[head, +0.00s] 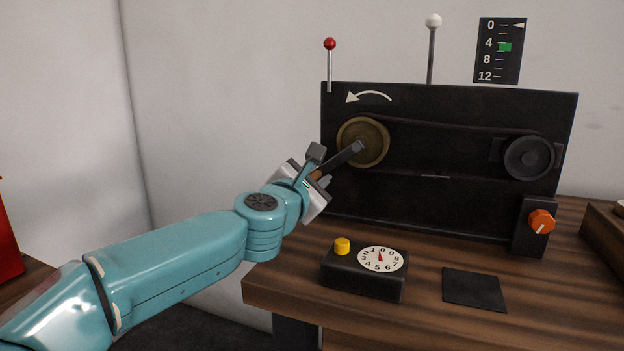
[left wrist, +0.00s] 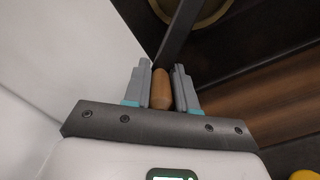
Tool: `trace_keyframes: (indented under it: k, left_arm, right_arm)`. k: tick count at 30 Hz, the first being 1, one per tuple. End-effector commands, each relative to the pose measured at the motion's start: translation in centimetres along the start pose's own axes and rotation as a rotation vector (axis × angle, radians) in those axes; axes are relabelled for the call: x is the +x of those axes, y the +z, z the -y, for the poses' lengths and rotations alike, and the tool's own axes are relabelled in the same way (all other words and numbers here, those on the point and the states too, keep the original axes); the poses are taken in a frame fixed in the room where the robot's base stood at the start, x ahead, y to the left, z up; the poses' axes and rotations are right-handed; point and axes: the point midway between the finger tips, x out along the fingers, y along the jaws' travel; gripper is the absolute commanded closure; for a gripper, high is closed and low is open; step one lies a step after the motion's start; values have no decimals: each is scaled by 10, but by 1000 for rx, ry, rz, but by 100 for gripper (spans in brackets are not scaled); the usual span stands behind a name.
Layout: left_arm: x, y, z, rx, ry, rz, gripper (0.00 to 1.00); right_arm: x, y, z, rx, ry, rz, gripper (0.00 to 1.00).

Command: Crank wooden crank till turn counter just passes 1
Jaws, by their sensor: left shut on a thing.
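The wooden crank's handle (left wrist: 161,90) shows in the left wrist view between the two fingers of my left gripper (left wrist: 160,88), which is shut on it. In the head view my left gripper (head: 314,172) is at the lower left of the brass wheel (head: 364,143). The dark crank arm (head: 343,159) runs from the wheel's middle down and left to the handle. The turn counter (head: 380,260) is a white dial with numbers on a black box. Its red needle points up, close to 0. My right gripper is not in view.
A belt runs from the brass wheel to a dark pulley (head: 528,158) on the black panel (head: 440,205). A white curved arrow (head: 370,96) points left. A yellow button (head: 342,246), an orange knob (head: 541,221) and a black pad (head: 474,289) are near the panel's foot. A scale (head: 500,50) hangs behind.

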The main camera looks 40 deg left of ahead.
Motion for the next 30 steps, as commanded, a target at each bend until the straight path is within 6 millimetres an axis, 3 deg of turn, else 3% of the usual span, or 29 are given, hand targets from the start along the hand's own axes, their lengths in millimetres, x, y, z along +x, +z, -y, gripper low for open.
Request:
trace_keyframes:
  k: [17, 18, 20, 30]
  left_arm:
    - [-1, 3, -2, -36, 8, 5, 100]
    - [-1, 3, -2, -35, 9, 5, 64]
    - [-1, 3, -2, -35, 8, 5, 49]
    - [-4, 1, 1, -31, 3, 2, 49]
  right_arm:
    - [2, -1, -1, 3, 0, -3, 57]
    - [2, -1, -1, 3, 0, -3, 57]
    - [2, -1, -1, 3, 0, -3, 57]
    - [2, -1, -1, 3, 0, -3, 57]
